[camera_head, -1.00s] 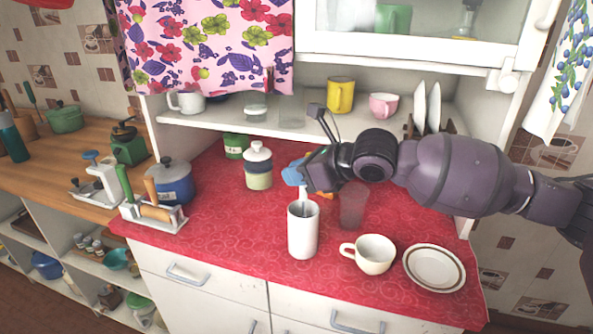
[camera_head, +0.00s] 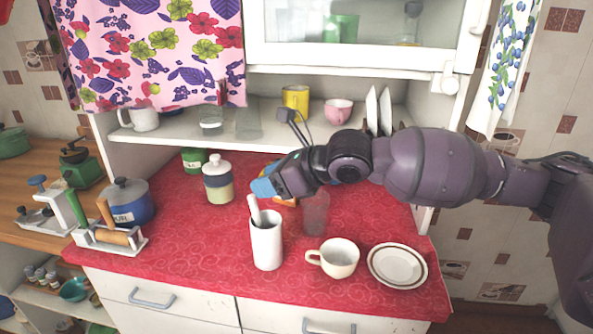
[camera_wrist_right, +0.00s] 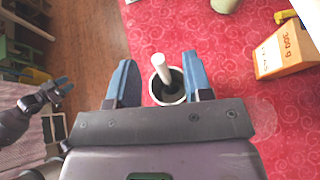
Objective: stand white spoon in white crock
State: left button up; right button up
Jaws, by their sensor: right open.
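The white crock (camera_head: 267,246) stands upright on the red counter near its front edge. The white spoon (camera_head: 254,211) stands in it, its handle sticking out above the rim and leaning left; its lower end is hidden inside. In the right wrist view the handle (camera_wrist_right: 161,68) rises from the dark mouth of the crock (camera_wrist_right: 153,92). My right gripper (camera_head: 262,189) is just above the handle's top, with its blue fingers apart on either side and not closed on it. My left gripper (camera_wrist_right: 56,90) shows small at the left of the wrist view; its opening is unclear.
A cream cup (camera_head: 338,259) and a saucer (camera_head: 397,247) stand right of the crock. A clear glass (camera_head: 316,214) is close behind it. A lidded jar (camera_head: 218,180) and a box (camera_wrist_right: 287,48) are farther back. Counter left of the crock is clear up to a rack (camera_head: 110,240).

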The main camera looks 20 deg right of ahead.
jog(key=v, duration=0.7)
jog(key=shift+s, duration=0.2)
jog(key=shift+d, duration=0.1)
dwell(0.7)
jog(key=s+a+f+m+h, duration=0.1)
jog(key=s+a+f+m, duration=0.3)
jog(key=f+m, duration=0.6)
jog(key=s+a+f+m+h, duration=0.1)
jog(key=s+f+m+h, duration=0.1)
jog(key=s+f+m, duration=0.55)
jog(key=s+d+f+m+g+h, duration=0.3)
jog(key=s+d+f+m, duration=0.35)
jog(key=m, duration=0.75)
jog(key=s+d+f+m+g+h, duration=0.35)
jog(key=s+f+m, duration=0.35)
jog(key=s+m, duration=0.55)
jog(key=w+f+t, duration=0.9)
jog(key=f, duration=0.1)
